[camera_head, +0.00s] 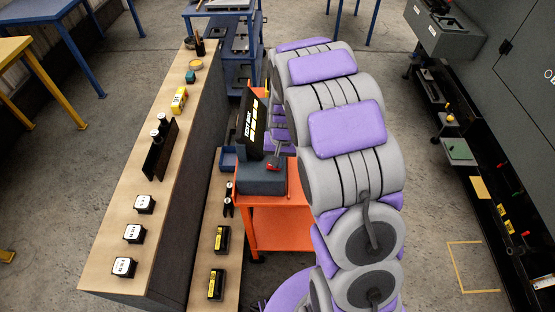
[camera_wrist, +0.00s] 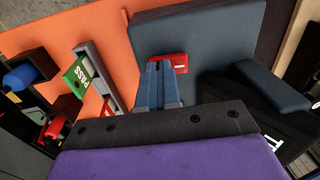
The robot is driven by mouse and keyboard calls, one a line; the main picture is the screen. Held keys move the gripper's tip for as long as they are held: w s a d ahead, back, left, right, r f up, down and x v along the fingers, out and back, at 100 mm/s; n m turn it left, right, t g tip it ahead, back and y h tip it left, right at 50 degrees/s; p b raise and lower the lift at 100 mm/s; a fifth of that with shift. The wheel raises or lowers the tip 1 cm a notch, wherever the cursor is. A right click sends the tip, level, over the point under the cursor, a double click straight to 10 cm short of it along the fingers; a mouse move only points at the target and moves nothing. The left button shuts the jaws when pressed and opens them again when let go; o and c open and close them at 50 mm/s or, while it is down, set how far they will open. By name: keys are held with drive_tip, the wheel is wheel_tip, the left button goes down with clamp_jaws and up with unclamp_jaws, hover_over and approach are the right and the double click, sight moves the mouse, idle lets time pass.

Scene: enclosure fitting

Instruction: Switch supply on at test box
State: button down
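The test box appears to be the dark grey box (camera_head: 262,180) on the orange cart, with an upright black panel (camera_head: 247,125) behind it bearing pale labels. A small red part (camera_head: 272,168), possibly the supply switch, sits on the box. In the wrist view the red part (camera_wrist: 178,62) lies on a dark grey surface (camera_wrist: 215,40) just beyond my fingertips. My gripper (camera_wrist: 158,66) points at it, its two blue-grey fingers close together with nothing visible between them. Contact with the red part cannot be told. In the head view my arm hides much of the cart.
The orange cart (camera_head: 280,230) stands beside a long wooden bench (camera_head: 112,225) with several small boxes. A green PASS piece (camera_wrist: 78,76) lies by a grey holder, left in the wrist view. A dark raised block (camera_wrist: 262,85) is close on the right. Large grey cabinets (camera_head: 510,70) stand at right.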

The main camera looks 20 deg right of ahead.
drive_tip(key=shift+s+a+f+p, duration=0.1)
drive_tip(key=shift+a+f+p, duration=0.1)
drive_tip(key=shift+a+p, duration=0.15)
idle(0.3)
drive_tip(key=shift+a, duration=0.6)
drive_tip(key=shift+a+r, duration=0.15)
drive_tip(key=shift+r, duration=0.05)
wheel_tip(320, 180, up, 14)
drive_tip(key=d+p, duration=0.1)
drive_tip(key=p, duration=0.2)
drive_tip(key=shift+d, duration=0.3)
drive_tip(key=shift+d, duration=0.1)
